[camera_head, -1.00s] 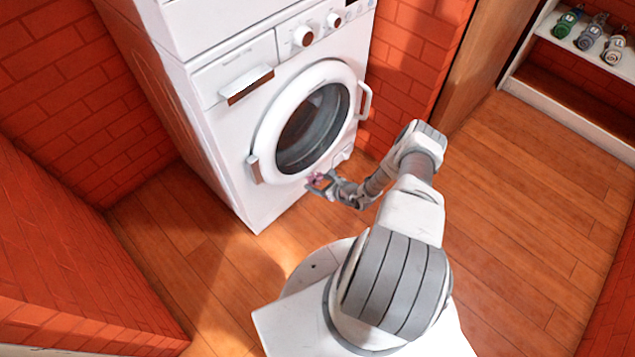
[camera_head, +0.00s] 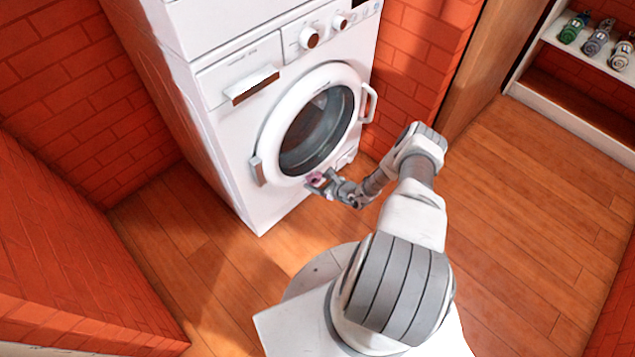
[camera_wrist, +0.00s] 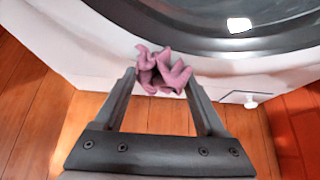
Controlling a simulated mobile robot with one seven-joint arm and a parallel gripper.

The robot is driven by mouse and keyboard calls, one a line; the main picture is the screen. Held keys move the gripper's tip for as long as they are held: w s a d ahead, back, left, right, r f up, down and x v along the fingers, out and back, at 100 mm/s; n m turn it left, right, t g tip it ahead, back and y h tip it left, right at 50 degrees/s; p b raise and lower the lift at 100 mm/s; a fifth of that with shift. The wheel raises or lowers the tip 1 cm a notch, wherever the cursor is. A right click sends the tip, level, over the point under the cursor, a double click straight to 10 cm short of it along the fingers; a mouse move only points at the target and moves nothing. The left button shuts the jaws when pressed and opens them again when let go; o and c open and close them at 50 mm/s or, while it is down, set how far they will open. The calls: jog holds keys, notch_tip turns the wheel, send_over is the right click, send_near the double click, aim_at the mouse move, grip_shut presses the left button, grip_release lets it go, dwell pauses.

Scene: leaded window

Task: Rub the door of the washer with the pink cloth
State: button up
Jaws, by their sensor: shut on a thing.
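The white washer (camera_head: 228,170) stands against the brick wall, its round door (camera_head: 264,140) with dark glass shut. The door's lower rim also shows across the top of the wrist view (camera_wrist: 150,30). My gripper (camera_head: 318,182) is at the lower edge of the door. It is shut on the pink cloth (camera_wrist: 163,72), which is crumpled and sticks out past the fingertips. In the head view the cloth is a small pink patch (camera_head: 316,179). The cloth lies in front of the rim's lower part; I cannot tell whether it touches.
A door handle (camera_head: 369,103) sticks out at the right of the washer door. A small white knob (camera_wrist: 251,101) is low on the washer front. A shelf (camera_head: 560,112) with several bottles stands at the far right. Wooden floor (camera_head: 520,220) is clear.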

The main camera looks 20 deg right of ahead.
jog(key=shift+w, duration=0.1)
jog(key=d+b, duration=0.1)
jog(key=w+d+b, duration=0.1)
jog(key=d+b, duration=0.1)
jog(key=shift+w+d, duration=0.25)
jog(key=shift+d, duration=0.05)
jog(key=shift+s+a+r+p, duration=0.1)
jog(key=shift+s+a+p, duration=0.05)
jog(key=shift+a+p, duration=0.25)
jog(key=shift+s+a+r+p, duration=0.1)
jog(key=shift+s+a+p, duration=0.05)
jog(key=shift+a+p, duration=0.25)
jog(key=shift+s+a+f+p, duration=0.1)
jog(key=shift+s+a+p, duration=0.1)
jog(key=shift+a+p, duration=0.3)
jog(key=shift+s+a+f+p, duration=0.1)
jog(key=shift+s+a+p, duration=0.1)
jog(key=shift+a, duration=0.5)
jog(key=s+d+p, duration=0.1)
jog(key=s+d, duration=0.1)
jog(key=s, duration=0.3)
jog(key=shift+s+d+p, duration=0.15)
jog(key=shift+s+p, duration=0.15)
jog(key=shift+s, duration=0.1)
